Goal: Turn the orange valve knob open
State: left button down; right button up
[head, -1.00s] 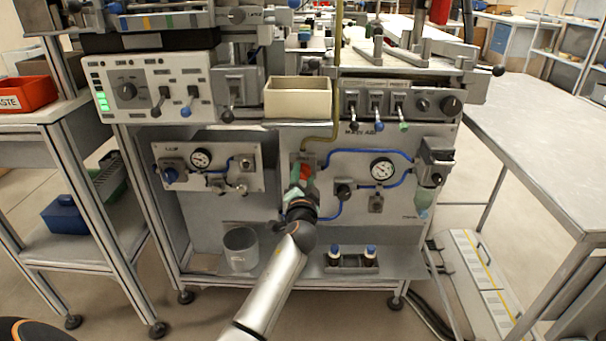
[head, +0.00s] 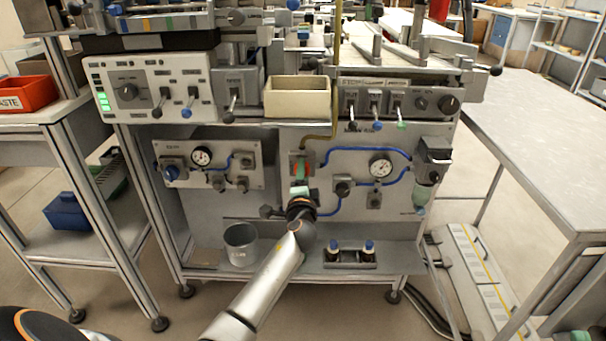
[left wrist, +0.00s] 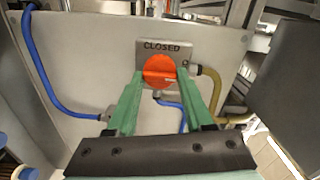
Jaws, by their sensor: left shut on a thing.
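The orange valve knob (head: 301,169) sits on a small grey plate on the front panel of the bench. In the left wrist view, the knob (left wrist: 159,70) is round and orange with a small pale mark on its face. The plate above it reads CLOSED. My left gripper (head: 301,179) reaches the knob from the front. In the left wrist view, the green fingers of my left gripper (left wrist: 160,78) are shut on the knob, one on each side. My right gripper is not in view.
A yellowish hose (head: 334,110) and blue tubes (head: 345,150) run beside the knob. A gauge (head: 380,168) is to the right. A grey cup (head: 240,245) and blue-capped bottles (head: 368,247) stand on the shelf below. A beige bin (head: 297,98) is above.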

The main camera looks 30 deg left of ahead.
pick_arm(q)
jog(key=shift+r, duration=0.1)
jog(key=shift+c, duration=1.5)
grip_release()
jog(key=p+v, duration=0.2)
jog(key=v, duration=1)
jog(key=shift+s, duration=0.25)
jog(key=shift+d, duration=0.1)
